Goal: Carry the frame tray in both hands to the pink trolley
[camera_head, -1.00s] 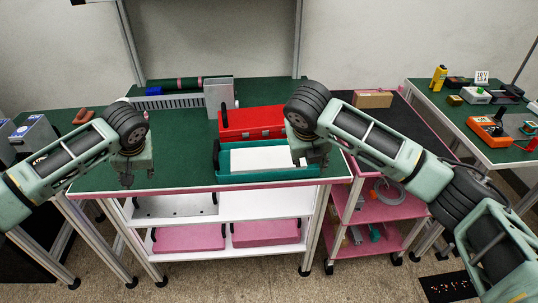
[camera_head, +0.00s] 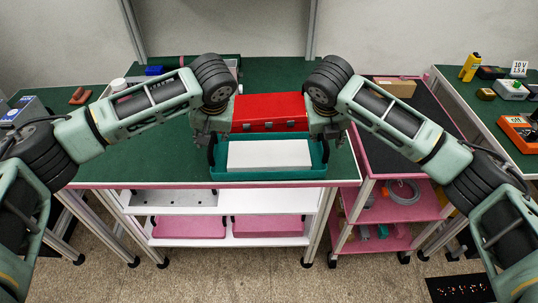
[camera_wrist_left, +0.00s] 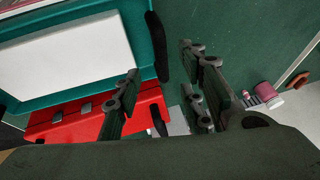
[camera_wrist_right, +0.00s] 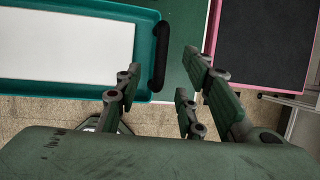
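The frame tray, a teal tray (camera_head: 268,175) with a white panel (camera_head: 268,153) in it, sits on the green bench top near its front edge. It has a black handle at each short end. My left gripper (camera_head: 206,136) is open above the left handle, which shows beyond its fingers in the left wrist view (camera_wrist_left: 157,45). My right gripper (camera_head: 326,130) is open above the right handle, which lies between its fingers in the right wrist view (camera_wrist_right: 159,56). Neither gripper visibly grips a handle. The pink trolley (camera_head: 393,215) stands right of the bench, its dark top partly behind my right arm.
A red toolbox (camera_head: 270,112) stands close behind the tray. A cardboard box (camera_head: 394,87) sits at the back of the trolley's top. Another bench with instruments (camera_head: 519,132) is at the far right. The bench left of the tray (camera_head: 140,155) is mostly clear.

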